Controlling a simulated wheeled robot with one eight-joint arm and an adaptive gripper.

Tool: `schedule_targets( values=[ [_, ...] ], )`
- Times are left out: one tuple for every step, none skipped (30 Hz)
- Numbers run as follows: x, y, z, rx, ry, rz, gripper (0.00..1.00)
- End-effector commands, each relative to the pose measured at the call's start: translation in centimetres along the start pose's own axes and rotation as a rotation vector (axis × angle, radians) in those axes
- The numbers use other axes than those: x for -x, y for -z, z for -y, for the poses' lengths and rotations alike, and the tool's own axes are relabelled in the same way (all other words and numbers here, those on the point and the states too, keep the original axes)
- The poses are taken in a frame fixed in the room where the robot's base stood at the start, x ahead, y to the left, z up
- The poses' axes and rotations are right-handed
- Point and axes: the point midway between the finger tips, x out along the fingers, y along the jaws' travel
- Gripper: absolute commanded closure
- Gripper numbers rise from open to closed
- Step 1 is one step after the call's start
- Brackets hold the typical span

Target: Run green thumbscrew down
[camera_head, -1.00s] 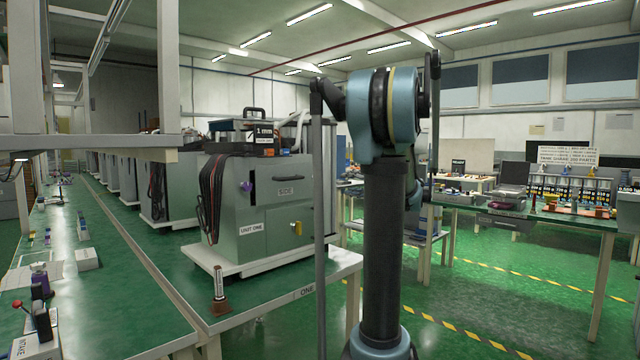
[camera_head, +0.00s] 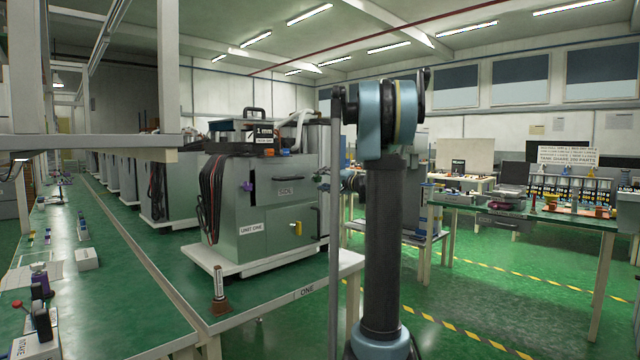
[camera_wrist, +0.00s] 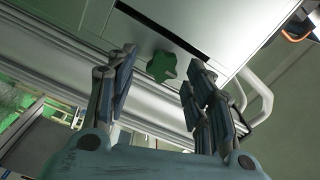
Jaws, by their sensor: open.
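The green thumbscrew (camera_wrist: 161,66) is a lobed knob in the wrist view, under the edge of a pale panel (camera_wrist: 180,25). My gripper (camera_wrist: 158,85) is open, with one finger to the left of the thumbscrew and the others to its right. The knob shows in the gap beyond the fingers, and no contact is visible. The depth between fingertips and knob is hard to tell. In the head view the thumbscrew is not visible, and my wrist is partly hidden behind my arm, close to the right side of the grey cabinet marked UNIT ONE (camera_head: 265,205).
The cabinet has a purple knob (camera_head: 249,186) and a yellow handle (camera_head: 297,228) and stands on a white base (camera_head: 265,268) on the green bench. Pale curved handles (camera_wrist: 262,95) lie right of my fingers in the wrist view. A side table (camera_head: 530,213) stands right.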

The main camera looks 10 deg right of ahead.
Motion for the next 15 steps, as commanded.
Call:
schedule_targets(
  values=[
    [-0.7,-0.1,0.0,0.000,0.001,0.002,0.52],
    [-1.0,-0.1,0.0,0.000,0.001,0.002,0.52],
    [-1.3,0.0,0.0,0.000,0.001,0.002,0.52],
    [-1.5,0.0,0.0,0.000,0.000,0.001,0.52],
    [-1.7,0.0,0.0,0.000,0.000,0.001,0.52],
    [-2.0,0.0,0.0,0.000,0.000,0.001,0.52],
    [-2.1,0.0,0.0,0.000,0.000,0.001,0.52],
    [-2.2,0.0,0.0,0.000,0.000,0.001,0.52],
    [-2.3,0.0,0.0,0.000,0.000,0.001,0.52],
    [-2.3,0.0,0.0,0.000,0.000,0.001,0.52],
    [-2.3,0.0,0.0,0.000,0.000,0.001,0.52],
    [-2.3,0.0,0.0,0.000,0.000,0.001,0.52],
    [-2.3,0.0,0.0,0.000,0.000,0.001,0.52],
    [-2.3,0.0,0.0,0.000,0.000,0.001,0.52],
    [-2.3,0.0,0.0,0.000,0.000,0.001,0.52]
  ],
)
